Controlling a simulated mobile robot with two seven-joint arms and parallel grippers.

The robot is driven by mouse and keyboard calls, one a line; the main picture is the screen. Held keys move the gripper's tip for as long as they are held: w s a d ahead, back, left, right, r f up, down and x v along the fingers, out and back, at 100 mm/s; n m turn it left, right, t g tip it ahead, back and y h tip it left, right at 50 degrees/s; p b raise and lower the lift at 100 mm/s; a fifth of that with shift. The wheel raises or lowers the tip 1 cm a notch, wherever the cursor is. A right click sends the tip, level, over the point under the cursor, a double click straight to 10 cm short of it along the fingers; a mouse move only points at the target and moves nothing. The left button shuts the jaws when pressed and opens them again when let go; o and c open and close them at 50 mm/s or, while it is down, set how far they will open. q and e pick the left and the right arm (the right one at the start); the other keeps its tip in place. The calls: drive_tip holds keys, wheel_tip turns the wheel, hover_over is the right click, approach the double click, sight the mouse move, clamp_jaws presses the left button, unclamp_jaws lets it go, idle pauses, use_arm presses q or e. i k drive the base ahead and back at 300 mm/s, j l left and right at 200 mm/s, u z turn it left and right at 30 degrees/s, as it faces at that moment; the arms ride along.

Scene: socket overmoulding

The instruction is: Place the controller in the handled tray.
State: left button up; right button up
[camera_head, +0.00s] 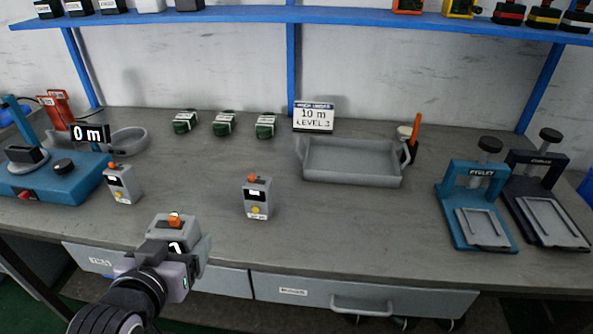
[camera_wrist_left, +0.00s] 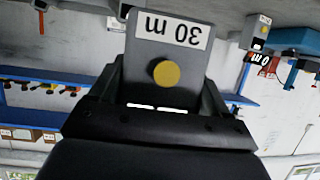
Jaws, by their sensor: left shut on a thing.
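My left gripper (camera_head: 178,250) is at the front edge of the table, shut on a grey controller (camera_head: 188,228) with an orange top button. In the left wrist view the held controller (camera_wrist_left: 190,65) shows a "30 m" label and a yellow knob, upside down, between the fingers (camera_wrist_left: 163,98). Two similar controllers stand on the table, one at the left (camera_head: 122,186) and one near the middle (camera_head: 257,200). The grey handled tray (camera_head: 352,178) lies at the back, right of centre, and looks empty. It is well apart from the gripper. My right gripper is out of view.
A blue machine (camera_head: 52,174) and a "0 m" sign (camera_head: 88,133) are at the left. Two presses (camera_head: 478,205) stand at the right. The table between the middle controller and the presses is clear.

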sight(329, 168)
drive_tip(key=i+l+z, duration=0.35)
drive_tip(key=l, duration=0.35)
drive_tip(key=i+l+z, duration=0.4)
drive_tip(key=i+l, duration=0.2)
